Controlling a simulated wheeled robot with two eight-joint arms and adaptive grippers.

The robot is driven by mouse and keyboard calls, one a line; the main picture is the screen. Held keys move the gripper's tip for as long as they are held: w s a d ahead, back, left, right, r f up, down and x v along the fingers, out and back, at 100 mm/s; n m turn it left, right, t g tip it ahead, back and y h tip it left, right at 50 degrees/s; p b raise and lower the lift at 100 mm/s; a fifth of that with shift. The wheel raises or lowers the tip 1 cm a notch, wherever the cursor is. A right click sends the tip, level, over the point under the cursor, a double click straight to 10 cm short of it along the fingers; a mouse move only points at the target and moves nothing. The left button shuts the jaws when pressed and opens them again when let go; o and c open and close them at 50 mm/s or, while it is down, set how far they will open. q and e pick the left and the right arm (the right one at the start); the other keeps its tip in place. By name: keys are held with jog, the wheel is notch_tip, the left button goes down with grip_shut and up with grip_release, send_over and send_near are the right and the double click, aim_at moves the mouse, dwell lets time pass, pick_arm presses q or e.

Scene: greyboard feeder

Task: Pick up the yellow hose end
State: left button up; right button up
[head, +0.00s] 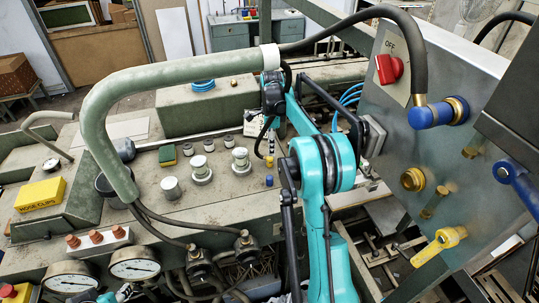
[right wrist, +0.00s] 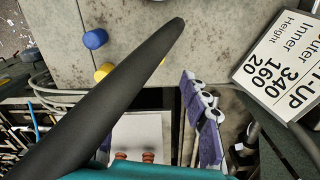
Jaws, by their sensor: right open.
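The yellow hose end (head: 440,244) is a yellow fitting at the lower part of the grey panel on the right in the head view. I cannot tell whether a hose runs from it. My right gripper (head: 270,110) is over the bench, well left of the fitting and apart from it. It is open; its tips are hard to make out. In the right wrist view lavender finger pads (right wrist: 205,125) show with nothing between them that I can make out. Only a teal scrap of what may be my left arm shows at the bottom left edge of the head view.
A blue hose plug (head: 430,114) sits in the panel's upper port, its black hose (head: 418,55) arching above. A brass port (head: 412,179) and a blue fitting (head: 515,182) are also on the panel. A thick green pipe (head: 100,105) arches over the cluttered bench.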

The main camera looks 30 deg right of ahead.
aim_at(270, 158)
jog(key=f, duration=0.6)
jog(key=shift+s+a+f+p, duration=0.15)
jog(key=shift+a+f+p, duration=0.15)
jog(key=shift+a+f, duration=0.1)
grip_shut()
